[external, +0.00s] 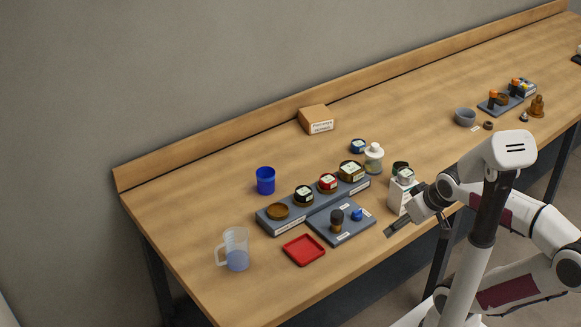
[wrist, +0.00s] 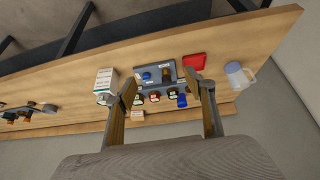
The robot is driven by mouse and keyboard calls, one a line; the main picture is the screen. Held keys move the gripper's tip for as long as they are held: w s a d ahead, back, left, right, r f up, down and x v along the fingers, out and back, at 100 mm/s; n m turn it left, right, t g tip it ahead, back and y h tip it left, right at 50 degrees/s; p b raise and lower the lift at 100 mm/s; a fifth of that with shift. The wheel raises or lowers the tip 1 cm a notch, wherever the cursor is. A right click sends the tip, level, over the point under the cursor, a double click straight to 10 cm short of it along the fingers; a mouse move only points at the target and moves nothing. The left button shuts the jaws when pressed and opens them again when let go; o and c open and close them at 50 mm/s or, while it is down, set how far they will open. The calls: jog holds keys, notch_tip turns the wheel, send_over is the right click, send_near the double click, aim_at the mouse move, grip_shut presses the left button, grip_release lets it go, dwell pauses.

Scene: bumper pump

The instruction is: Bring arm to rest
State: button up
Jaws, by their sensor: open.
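My gripper (external: 391,230) is above the front edge of the wooden bench, to the right of the grey tray. In the wrist view my gripper (wrist: 160,92) shows two fingers spread wide, with nothing between them but the distant bench items. My arm reaches in from the right of the external view. A white bottle with a label (external: 400,195) stands just behind my gripper; it also shows in the wrist view (wrist: 106,82) beside the left finger. Whether the gripper touches it I cannot tell from the external view.
A grey rack (external: 320,205) holds several jars. In front are a grey tray (external: 325,235) with a dark bottle and blue piece, and a red tray (external: 303,250). A measuring jug (external: 236,250), blue cup (external: 265,181), cardboard box (external: 316,119) and grey bowl (external: 465,117) stand around.

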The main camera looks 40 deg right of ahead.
jog(key=shift+s+a+f+y, duration=0.2)
jog(key=shift+s+a+y, duration=0.1)
jog(key=shift+s+a, duration=0.45)
